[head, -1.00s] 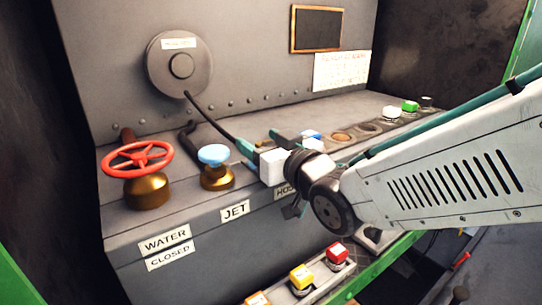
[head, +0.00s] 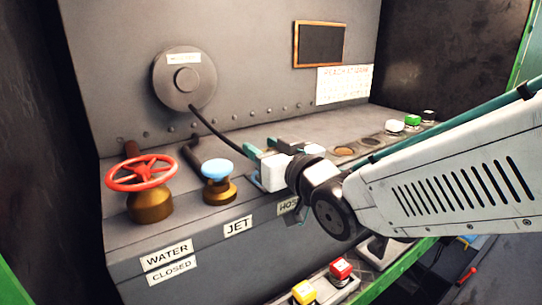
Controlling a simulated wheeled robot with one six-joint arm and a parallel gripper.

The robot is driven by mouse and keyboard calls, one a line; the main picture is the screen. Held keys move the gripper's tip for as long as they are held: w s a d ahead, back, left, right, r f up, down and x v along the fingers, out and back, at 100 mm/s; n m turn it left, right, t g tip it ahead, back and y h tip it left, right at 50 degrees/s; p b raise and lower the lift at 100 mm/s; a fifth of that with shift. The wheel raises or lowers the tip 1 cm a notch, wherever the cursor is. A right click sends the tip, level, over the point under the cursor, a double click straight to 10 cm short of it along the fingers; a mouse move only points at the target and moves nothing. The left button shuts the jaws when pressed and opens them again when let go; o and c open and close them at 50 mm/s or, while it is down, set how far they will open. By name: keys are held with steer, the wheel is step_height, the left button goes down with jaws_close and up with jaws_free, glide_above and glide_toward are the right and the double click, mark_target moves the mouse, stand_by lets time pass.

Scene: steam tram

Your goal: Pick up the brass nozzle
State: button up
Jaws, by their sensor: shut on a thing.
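My gripper (head: 263,148), with teal fingers, is shut at the end of the dark hose (head: 220,135), over the middle of the grey console. The hose runs down from the round grey reel (head: 184,78) on the back panel to my fingers. The brass nozzle at the hose end is hidden by the jaws and the white gripper body. I cannot tell whether it is clear of the console top.
A red valve wheel (head: 140,172) on a brass base and a blue-topped brass knob (head: 218,169) stand left of my gripper. Green and white buttons (head: 411,120) are at the far right. Red (head: 341,267) and yellow (head: 304,291) buttons sit on a lower ledge.

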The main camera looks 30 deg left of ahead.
step_height(320, 180, up, 3)
steer(key=shift+s+d+f, duration=0.1)
steer(key=shift+d+f, duration=0.05)
steer(key=shift+f, duration=0.05)
steer(key=r+v, duration=0.1)
steer(key=v, duration=1.4)
steer(key=shift+s+d, duration=0.25)
steer(key=shift+s, duration=0.1)
